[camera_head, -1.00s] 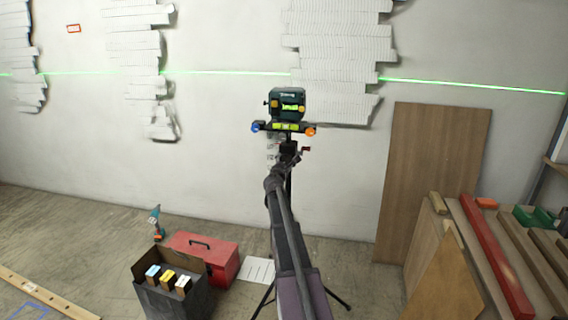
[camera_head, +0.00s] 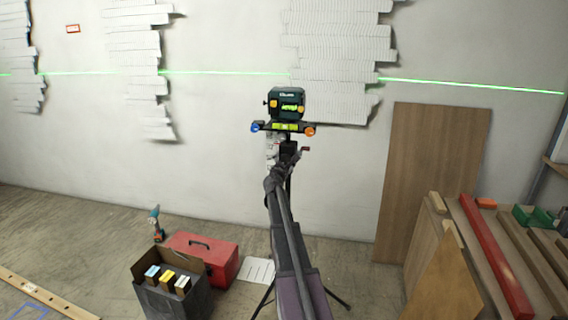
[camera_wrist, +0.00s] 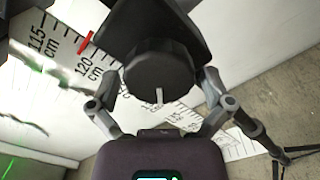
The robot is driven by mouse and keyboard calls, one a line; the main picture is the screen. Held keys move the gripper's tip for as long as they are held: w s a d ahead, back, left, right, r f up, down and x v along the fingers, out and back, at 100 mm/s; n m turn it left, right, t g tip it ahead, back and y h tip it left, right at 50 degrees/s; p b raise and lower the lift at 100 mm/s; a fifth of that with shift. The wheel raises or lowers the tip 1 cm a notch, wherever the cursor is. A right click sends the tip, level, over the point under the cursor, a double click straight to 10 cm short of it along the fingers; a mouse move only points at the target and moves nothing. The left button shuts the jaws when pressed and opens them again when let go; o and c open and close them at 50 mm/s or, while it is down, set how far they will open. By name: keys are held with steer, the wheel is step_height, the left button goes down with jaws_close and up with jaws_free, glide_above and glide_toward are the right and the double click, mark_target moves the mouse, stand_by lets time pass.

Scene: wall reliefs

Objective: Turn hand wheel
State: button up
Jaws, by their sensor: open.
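The hand wheel (camera_wrist: 160,72) is a round black knob with a white mark at its lower edge, in the middle of the wrist view. My gripper (camera_wrist: 160,80) is open, with one finger to the left of the wheel and one to the right. I cannot tell whether either finger touches it. In the head view, a green laser level (camera_head: 288,104) stands on a tripod mount with a blue knob (camera_head: 255,127) and an orange knob (camera_head: 310,131). My gripper (camera_head: 277,150) is just below this mount, small and partly blended with it; the wheel is not clear there.
A white scale (camera_wrist: 80,62) with centimetre marks and a red pointer (camera_wrist: 85,42) runs behind the wheel. A red toolbox (camera_head: 222,262), a grey box (camera_head: 175,298) and a drill (camera_head: 156,225) stand on the floor at left. Boards (camera_head: 432,180) lean at right.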

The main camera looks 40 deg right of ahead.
steer(key=shift+a, duration=0.1)
steer(key=v, duration=1.2)
stand_by(0.6)
